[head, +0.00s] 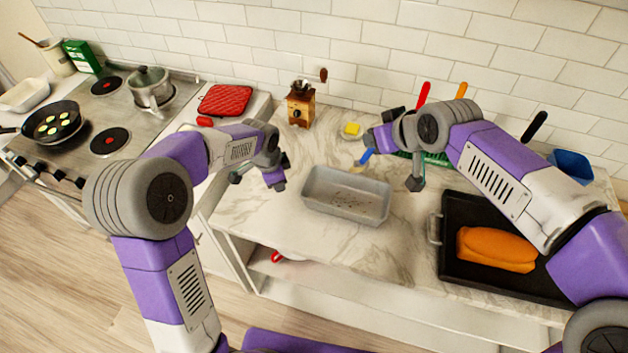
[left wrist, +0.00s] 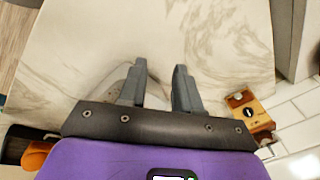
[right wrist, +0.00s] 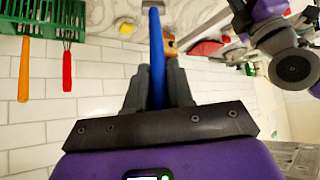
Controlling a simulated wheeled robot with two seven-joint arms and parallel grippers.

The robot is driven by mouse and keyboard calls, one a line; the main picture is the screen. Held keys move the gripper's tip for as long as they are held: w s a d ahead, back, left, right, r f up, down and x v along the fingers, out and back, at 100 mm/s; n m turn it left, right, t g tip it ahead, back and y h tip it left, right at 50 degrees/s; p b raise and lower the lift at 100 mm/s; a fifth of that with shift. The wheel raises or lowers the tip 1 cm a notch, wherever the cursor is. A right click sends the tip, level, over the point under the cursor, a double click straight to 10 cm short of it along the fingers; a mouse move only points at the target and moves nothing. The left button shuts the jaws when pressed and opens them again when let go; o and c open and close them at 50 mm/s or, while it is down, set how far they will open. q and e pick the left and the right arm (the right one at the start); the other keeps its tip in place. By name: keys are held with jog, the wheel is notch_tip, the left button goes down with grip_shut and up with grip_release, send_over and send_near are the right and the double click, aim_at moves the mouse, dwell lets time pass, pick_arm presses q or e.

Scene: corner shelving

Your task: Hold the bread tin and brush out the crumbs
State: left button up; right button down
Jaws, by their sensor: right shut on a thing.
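The grey bread tin (head: 318,203) sits upright on the marble counter, with dark crumbs on its floor. My right gripper (head: 372,145) is shut on the blue handle of a brush (head: 366,156). Its pale bristles hang near the tin's back right rim; I cannot tell whether they touch it. In the right wrist view the blue handle (right wrist: 157,60) stands between the fingers. My left gripper (head: 277,182) is just left of the tin, apart from it. In the left wrist view its fingers (left wrist: 160,85) are spread with nothing between them.
A coffee grinder (head: 300,105), a yellow block (head: 351,130) and a green rack (right wrist: 40,18) stand at the back. The stove (head: 110,115) is at the left. Counter in front of the tin is clear.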

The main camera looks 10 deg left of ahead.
aim_at(315, 207)
pick_arm(q)
jog(key=s+d+r+m+g, duration=0.15)
jog(key=d+r+m, duration=0.25)
jog(key=d+m, duration=0.5)
jog(key=shift+n, duration=0.5)
jog(key=f, duration=0.4)
jog(key=d+f, duration=0.1)
jog(key=f, duration=0.6)
jog(key=shift+w+d+f, duration=0.3)
jog(key=shift+w, duration=0.1)
grip_shut()
jog(key=shift+c, duration=0.4)
grip_release()
jog(key=shift+c, duration=0.2)
grip_shut()
